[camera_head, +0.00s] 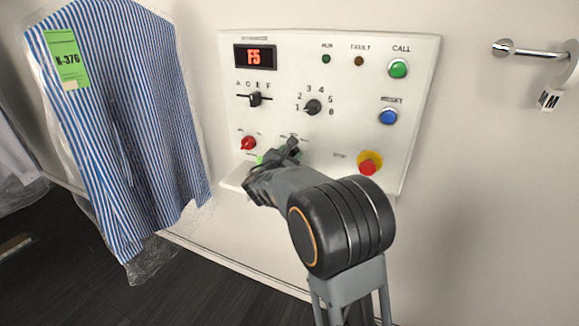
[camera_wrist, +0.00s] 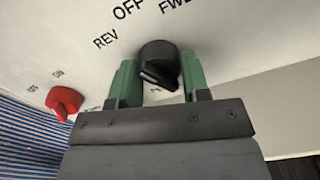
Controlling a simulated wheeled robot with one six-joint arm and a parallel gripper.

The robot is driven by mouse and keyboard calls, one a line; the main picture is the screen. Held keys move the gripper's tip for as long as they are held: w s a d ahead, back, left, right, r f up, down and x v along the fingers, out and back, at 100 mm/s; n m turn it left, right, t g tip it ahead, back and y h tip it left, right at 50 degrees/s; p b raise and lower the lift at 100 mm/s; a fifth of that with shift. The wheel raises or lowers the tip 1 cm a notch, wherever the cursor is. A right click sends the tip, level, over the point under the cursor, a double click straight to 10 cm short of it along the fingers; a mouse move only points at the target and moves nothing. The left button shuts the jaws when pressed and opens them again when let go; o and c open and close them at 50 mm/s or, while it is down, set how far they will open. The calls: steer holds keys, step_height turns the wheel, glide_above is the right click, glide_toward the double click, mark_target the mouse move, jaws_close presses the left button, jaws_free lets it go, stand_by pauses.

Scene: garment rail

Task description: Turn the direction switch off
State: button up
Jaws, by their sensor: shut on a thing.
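The direction switch (camera_wrist: 157,60) is a black rotary knob with the labels REV, OFF and FWD above it in the wrist view. My gripper (camera_wrist: 159,78) has its two green fingers on either side of the knob and is shut on it. I cannot tell surely which label the knob points to. In the head view my gripper (camera_head: 283,155) is at the lower middle of the white control panel (camera_head: 330,70) and covers most of the switch and its labels.
A red knob (camera_wrist: 65,101) is left of the switch in the wrist view. The panel also has a selector knob (camera_head: 313,107), a slider (camera_head: 255,98), a blue button (camera_head: 388,117) and a red stop button (camera_head: 369,163). A striped shirt (camera_head: 120,120) hangs at left.

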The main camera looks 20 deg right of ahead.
steer(key=m+b, duration=0.1)
steer(key=b, duration=0.1)
steer(key=m+b, duration=0.2)
steer(key=b, duration=0.1)
steer(key=shift+f, duration=0.25)
steer(key=shift+r+m+b, duration=0.15)
steer(key=shift+m+b, duration=0.65)
steer(key=shift+r, duration=0.1)
steer(key=o, duration=0.9)
steer(key=v, duration=1.4)
steer(key=shift+w, duration=0.1)
